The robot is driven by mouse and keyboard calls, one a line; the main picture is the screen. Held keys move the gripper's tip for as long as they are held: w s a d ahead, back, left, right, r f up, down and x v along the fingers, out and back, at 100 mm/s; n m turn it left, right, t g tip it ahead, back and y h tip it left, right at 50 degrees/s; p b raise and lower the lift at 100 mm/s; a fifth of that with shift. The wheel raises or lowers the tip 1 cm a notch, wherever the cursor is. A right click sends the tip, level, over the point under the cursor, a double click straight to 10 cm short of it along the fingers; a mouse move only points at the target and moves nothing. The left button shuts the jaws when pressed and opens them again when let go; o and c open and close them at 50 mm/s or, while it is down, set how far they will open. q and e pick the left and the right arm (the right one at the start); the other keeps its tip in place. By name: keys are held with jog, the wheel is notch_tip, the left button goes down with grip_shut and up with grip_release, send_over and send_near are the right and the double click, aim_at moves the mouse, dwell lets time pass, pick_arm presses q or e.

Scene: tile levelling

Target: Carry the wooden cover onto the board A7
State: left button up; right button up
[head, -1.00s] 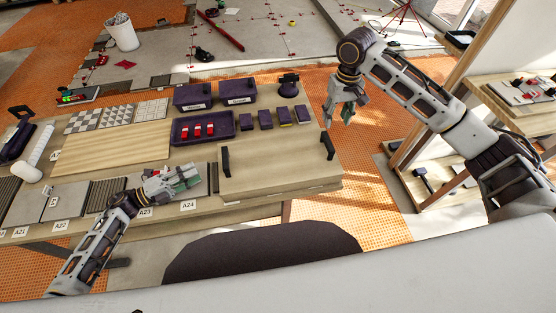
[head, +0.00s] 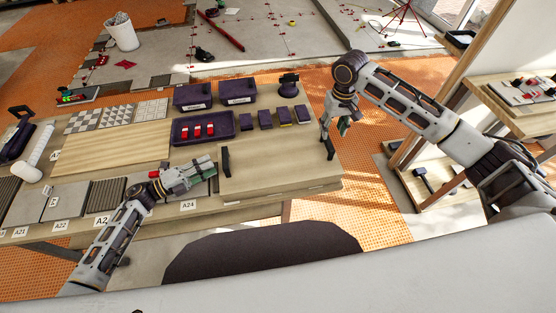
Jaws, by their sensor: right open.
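The wooden cover (head: 275,165) is a flat pale panel with an upright black handle at each end, lying at the right end of the table. My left gripper (head: 213,167) is just left of the left handle (head: 226,161), pointing at it; its fingers are too small to judge their gap. My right gripper (head: 335,128) is open, above and close to the right handle (head: 328,146); I cannot tell whether it touches. A wide bare wooden board (head: 115,148) lies left of the cover; its label is partly hidden, so I cannot read A7.
A dark tray with red pieces (head: 203,129), purple bins (head: 195,96) and several small purple blocks (head: 265,118) stand behind the board and cover. Patterned tiles (head: 117,115) lie at the back left. A white roller (head: 36,155) lies at the far left.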

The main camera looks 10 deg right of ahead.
aim_at(227, 157)
pick_arm(q)
jog(key=shift+x, duration=4.1)
pick_arm(e)
jog(key=shift+f, duration=4.15)
pick_arm(q)
jog(key=shift+c, duration=0.3)
pick_arm(e)
jog(key=shift+c, duration=0.3)
pick_arm(q)
jog(key=c, duration=0.5)
pick_arm(e)
jog(key=c, duration=0.5)
pick_arm(q)
grip_shut()
pick_arm(e)
grip_shut()
jog(key=shift+r, duration=0.1)
